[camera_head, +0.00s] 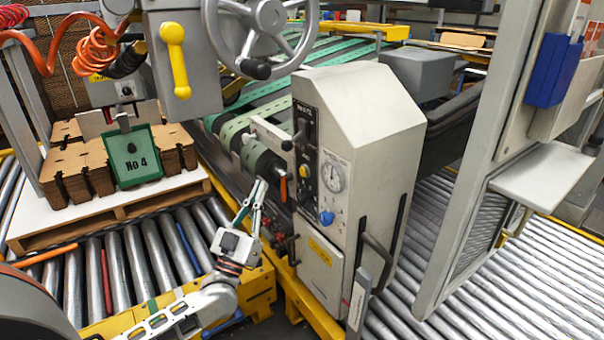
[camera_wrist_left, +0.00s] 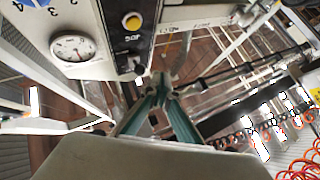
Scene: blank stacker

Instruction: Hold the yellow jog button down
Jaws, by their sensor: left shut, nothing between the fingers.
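The yellow jog button (camera_head: 303,171) is a small round button on the dark control strip of the grey machine cabinet (camera_head: 360,110). In the left wrist view the yellow button (camera_wrist_left: 133,21) is at the top, on a black plate with lettering beside it. My left gripper (camera_head: 262,186) is shut and empty. Its fingertips are left of the control strip in the head view, apart from the button. In the left wrist view the closed fingertips (camera_wrist_left: 160,88) are below the button. My right gripper is not in view.
A round dial (camera_head: 333,175) and a blue knob (camera_head: 327,217) are beside the strip. An orange handle (camera_head: 283,190) and black levers stick out near my gripper. A handwheel (camera_head: 268,20) hangs above. A pallet of cardboard blanks (camera_head: 95,165) is at left.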

